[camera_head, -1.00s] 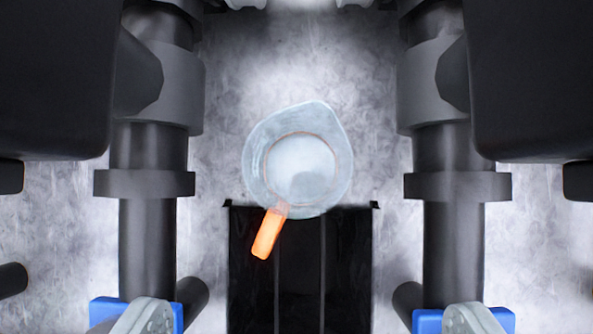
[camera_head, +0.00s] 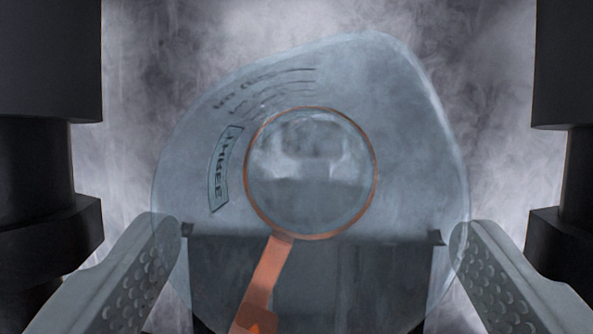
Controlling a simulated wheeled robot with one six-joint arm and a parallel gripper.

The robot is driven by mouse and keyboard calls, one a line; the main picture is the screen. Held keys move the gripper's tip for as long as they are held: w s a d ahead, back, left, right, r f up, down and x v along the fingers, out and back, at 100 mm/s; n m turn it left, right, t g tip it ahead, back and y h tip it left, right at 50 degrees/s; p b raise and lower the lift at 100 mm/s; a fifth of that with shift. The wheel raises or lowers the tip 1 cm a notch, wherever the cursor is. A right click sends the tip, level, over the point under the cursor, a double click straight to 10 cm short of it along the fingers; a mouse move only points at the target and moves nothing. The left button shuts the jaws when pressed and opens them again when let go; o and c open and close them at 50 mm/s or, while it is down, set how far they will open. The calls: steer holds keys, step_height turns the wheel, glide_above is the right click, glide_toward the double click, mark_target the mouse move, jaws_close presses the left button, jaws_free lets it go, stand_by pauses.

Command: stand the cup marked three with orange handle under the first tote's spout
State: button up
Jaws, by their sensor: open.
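The clear bluish cup (camera_head: 410,160) fills the middle of the view, seen from above. Its side bears a boxed label reading "THREE" with measuring lines above it. An orange ring shows around the cup's bottom, and the orange handle (camera_head: 266,272) points down and slightly left. My gripper (camera_head: 318,230) is open, with one grey finger at the cup's lower left and the other at its lower right. The fingertips overlap the cup's outline in the picture; I cannot tell whether they touch it. No tote or spout can be made out.
A black panel (camera_head: 340,285) lies below the cup in the picture, partly seen through it. Dark upright shapes stand at the left (camera_head: 45,170) and right (camera_head: 565,170) edges. The mottled grey surface (camera_head: 490,60) beyond the cup looks clear.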

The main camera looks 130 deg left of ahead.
mark_target(308, 156)
steer(key=x, duration=0.4)
steer(key=shift+a, duration=0.1)
steer(key=c, duration=1.2)
steer(key=shift+o, duration=0.2)
